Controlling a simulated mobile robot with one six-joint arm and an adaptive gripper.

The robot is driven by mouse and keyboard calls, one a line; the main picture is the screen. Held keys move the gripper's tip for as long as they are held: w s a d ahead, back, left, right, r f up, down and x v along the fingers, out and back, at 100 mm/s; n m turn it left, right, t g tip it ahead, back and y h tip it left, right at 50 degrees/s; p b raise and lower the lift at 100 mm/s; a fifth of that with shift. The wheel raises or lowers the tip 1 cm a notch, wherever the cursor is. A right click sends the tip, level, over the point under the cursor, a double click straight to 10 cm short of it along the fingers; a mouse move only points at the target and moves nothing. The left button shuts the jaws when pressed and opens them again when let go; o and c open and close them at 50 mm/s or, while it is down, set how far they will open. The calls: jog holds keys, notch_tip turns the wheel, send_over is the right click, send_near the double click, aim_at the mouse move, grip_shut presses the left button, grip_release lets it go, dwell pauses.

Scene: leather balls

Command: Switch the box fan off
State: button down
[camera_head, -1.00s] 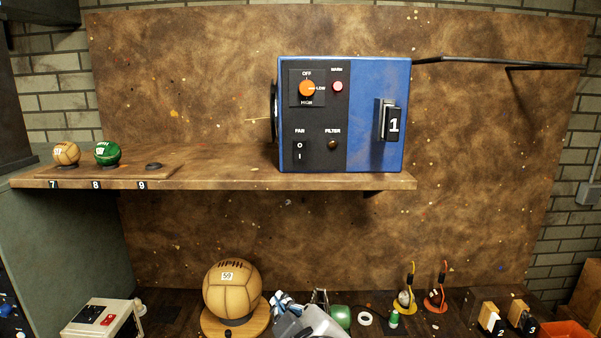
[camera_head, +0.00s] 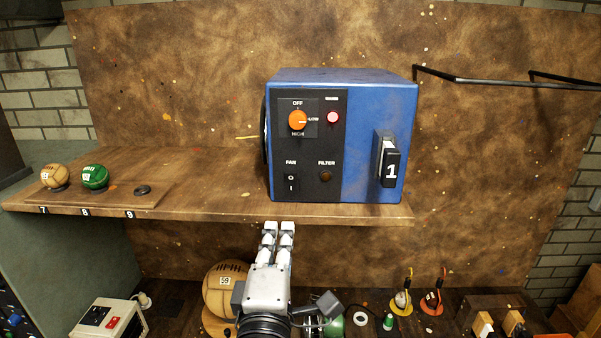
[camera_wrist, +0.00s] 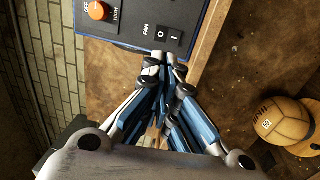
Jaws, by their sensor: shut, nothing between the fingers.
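The blue box fan (camera_head: 365,105) stands on the wooden shelf, its black control panel facing me. The panel has an orange knob (camera_head: 298,120) with OFF, LOW and HIGH marks, its pointer toward LOW, and a small black FAN rocker switch (camera_head: 291,184) marked O and I. In the wrist view the rocker (camera_wrist: 167,34) lies just beyond my fingertips, and the orange knob (camera_wrist: 99,10) is at the upper left. My gripper (camera_head: 278,226) is shut and empty, just below the shelf's front edge under the rocker in the head view. Contact with the panel cannot be told.
The panel also has a pinkish lamp (camera_head: 333,118) and a FILTER button (camera_head: 326,177). The shelf edge (camera_head: 200,213) runs below the fan. Balls (camera_head: 95,176) sit on the shelf's left. A large tan ball (camera_head: 222,292) stands on the bench below, behind my gripper.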

aim_at(287, 178)
jog(key=w, duration=0.4)
jog(key=w+r+p, duration=0.1)
jog(key=w, duration=0.4)
jog(key=w+p, duration=0.1)
jog(key=w, duration=0.4)
jog(key=shift+d+r, duration=0.25)
jog(key=shift+r, duration=0.1)
